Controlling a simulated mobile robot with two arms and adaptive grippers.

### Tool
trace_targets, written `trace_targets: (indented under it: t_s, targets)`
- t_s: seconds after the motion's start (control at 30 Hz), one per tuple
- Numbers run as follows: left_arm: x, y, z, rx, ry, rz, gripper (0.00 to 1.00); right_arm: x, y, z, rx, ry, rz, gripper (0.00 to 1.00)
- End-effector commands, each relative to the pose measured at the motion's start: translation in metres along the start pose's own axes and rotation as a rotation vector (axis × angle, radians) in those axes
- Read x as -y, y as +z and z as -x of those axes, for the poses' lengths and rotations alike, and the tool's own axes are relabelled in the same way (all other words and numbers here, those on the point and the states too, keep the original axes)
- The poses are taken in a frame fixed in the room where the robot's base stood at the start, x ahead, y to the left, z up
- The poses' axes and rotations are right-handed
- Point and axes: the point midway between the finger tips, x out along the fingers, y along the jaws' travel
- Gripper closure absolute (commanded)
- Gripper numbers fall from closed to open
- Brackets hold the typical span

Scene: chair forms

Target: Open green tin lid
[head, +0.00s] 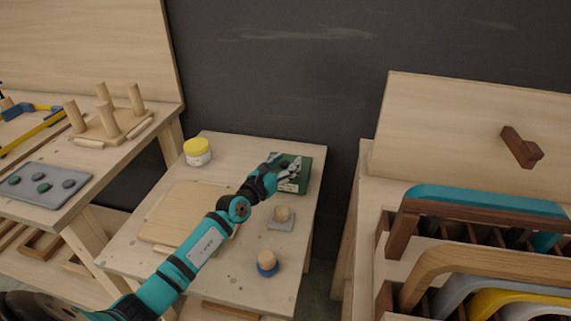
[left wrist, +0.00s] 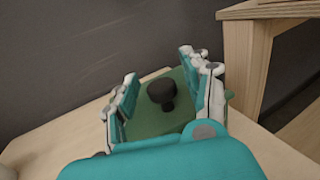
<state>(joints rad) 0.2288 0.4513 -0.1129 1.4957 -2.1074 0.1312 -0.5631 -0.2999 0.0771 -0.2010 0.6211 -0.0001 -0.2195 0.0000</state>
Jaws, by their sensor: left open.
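The green tin (head: 301,178) stands at the far right of the small wooden table. Its green lid (left wrist: 150,117) fills the space between my fingers in the left wrist view, with a black knob (left wrist: 162,93) standing up from it. The lid looks closed on the tin. My left gripper (head: 288,172) reaches over the tin from the left and hides part of it. Its fingers (left wrist: 162,90) are open on either side of the knob and appear apart from it. My right gripper is not in either view.
The small table (head: 190,259) also bears a yellow-lidded jar (head: 197,151), a wooden board (head: 180,214), a round knob on a grey block (head: 281,218) and a blue-based knob (head: 267,263). A rack with curved chair parts (head: 470,262) stands to the right. A dark wall is behind.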

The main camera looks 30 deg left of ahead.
Motion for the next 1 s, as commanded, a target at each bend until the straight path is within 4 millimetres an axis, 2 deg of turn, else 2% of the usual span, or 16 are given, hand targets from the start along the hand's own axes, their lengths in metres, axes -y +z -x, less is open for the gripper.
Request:
trace_targets:
  t_s: [0.17, 0.2, 0.57, 1.0]
  targets:
    - [0.0001, -0.0003, 0.0001, -0.001, 0.000, 0.000, 0.51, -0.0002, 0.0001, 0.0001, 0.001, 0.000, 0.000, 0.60]
    - [0.0001, -0.0003, 0.0001, 0.000, 0.000, 0.000, 0.54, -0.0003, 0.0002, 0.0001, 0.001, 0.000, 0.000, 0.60]
    - [0.0000, -0.0003, 0.0004, -0.001, 0.000, 0.000, 1.00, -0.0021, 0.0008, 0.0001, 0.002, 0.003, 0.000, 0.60]
    - [0.0002, -0.0012, 0.0008, -0.002, 0.000, 0.002, 1.00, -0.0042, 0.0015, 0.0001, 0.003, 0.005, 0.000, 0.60]
